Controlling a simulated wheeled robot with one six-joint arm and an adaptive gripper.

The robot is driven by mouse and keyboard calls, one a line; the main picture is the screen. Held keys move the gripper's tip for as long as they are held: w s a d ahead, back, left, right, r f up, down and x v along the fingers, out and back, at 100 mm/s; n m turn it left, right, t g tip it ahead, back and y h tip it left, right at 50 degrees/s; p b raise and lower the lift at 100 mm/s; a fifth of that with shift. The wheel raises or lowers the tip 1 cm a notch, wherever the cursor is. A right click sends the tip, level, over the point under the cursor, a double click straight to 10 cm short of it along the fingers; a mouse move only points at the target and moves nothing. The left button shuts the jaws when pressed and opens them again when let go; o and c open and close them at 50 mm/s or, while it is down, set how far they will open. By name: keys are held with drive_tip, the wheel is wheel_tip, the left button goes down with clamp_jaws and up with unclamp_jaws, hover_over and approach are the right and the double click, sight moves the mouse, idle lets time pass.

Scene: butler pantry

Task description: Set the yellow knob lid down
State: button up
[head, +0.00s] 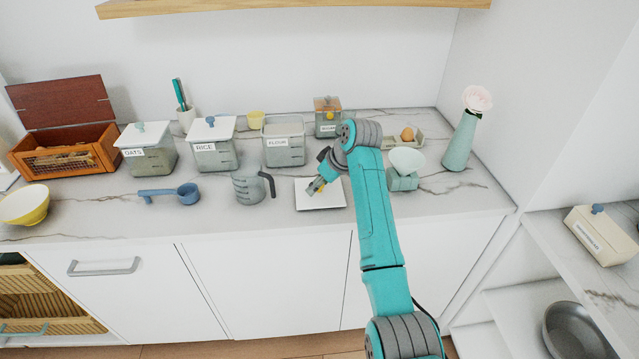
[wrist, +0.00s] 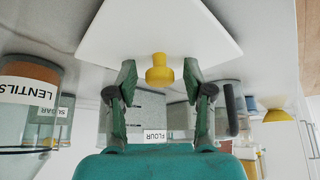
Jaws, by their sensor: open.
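The yellow knob lid (head: 333,198) is a white square plate lying flat on the counter in front of the flour canister (head: 283,143). In the wrist view the lid (wrist: 205,38) fills the top, with its yellow knob (wrist: 159,72) between my fingers. My gripper (head: 317,186) is over the lid; in the wrist view my gripper (wrist: 160,77) is open, with a gap on each side of the knob. The flour canister has no lid on it. The lid's underside is hidden.
A grey measuring jug (head: 249,187) stands just left of the lid. A scale with a white bowl (head: 407,160) is to the right. Canisters of oats (head: 146,158) and rice (head: 213,156) stand left. The counter's front strip (head: 240,222) is clear.

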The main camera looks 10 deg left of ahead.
drive_tip(key=v, duration=1.2)
drive_tip(key=shift+r, duration=0.15)
